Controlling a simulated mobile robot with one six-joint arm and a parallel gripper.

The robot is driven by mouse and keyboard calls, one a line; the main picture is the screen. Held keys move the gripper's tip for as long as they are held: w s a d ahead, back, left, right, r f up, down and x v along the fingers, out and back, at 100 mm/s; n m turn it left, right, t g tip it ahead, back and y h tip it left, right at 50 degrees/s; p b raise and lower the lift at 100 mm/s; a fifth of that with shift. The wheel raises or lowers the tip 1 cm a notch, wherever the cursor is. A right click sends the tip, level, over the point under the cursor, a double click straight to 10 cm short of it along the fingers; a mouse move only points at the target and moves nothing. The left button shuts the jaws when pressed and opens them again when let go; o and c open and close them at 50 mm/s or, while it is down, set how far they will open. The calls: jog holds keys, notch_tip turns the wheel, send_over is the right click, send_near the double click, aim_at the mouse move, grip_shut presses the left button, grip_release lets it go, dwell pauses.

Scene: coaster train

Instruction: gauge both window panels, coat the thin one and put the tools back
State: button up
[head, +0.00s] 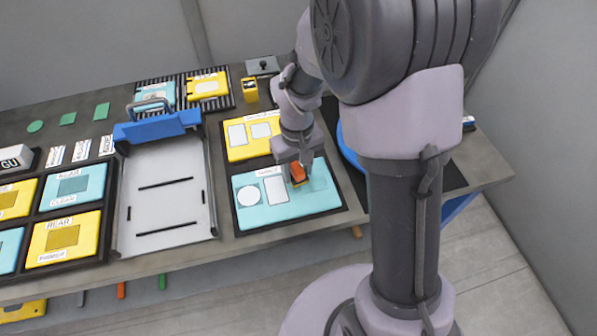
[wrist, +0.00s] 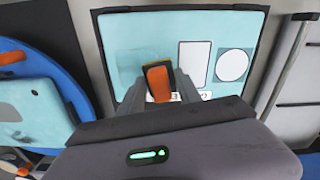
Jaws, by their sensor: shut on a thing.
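My gripper (head: 296,177) is shut on a small orange tool (head: 298,172) with a dark and yellow edge. It also shows between the fingers in the wrist view (wrist: 158,82). The tool is at a light-blue panel (head: 300,209), also seen in the wrist view (wrist: 145,25); I cannot tell whether they touch. This panel bears a white circle, a white rectangle and a slightly darker patch beside the tool. A yellow panel (head: 236,153) with two pale rectangles lies behind it, partly hidden by my arm. Which panel is thin cannot be told.
Left is a grey tray (head: 155,212) with slots and a blue handled block (head: 157,126). Farther left lie framed yellow and blue panels, one marked REAR (head: 63,238). A yellow block (head: 250,90) stands behind. A round blue-rimmed thing (wrist: 65,85) is close beside the gripper.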

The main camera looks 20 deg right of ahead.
aim_at(298, 168)
jog(key=shift+s+d+r+p, duration=0.15)
jog(key=shift+r+p, duration=0.15)
jog(key=shift+r, duration=0.35)
jog(key=shift+r+p, duration=0.65)
jog(key=shift+r, duration=0.05)
jog(key=shift+r+p, duration=1.2)
jog(key=shift+r, duration=0.3)
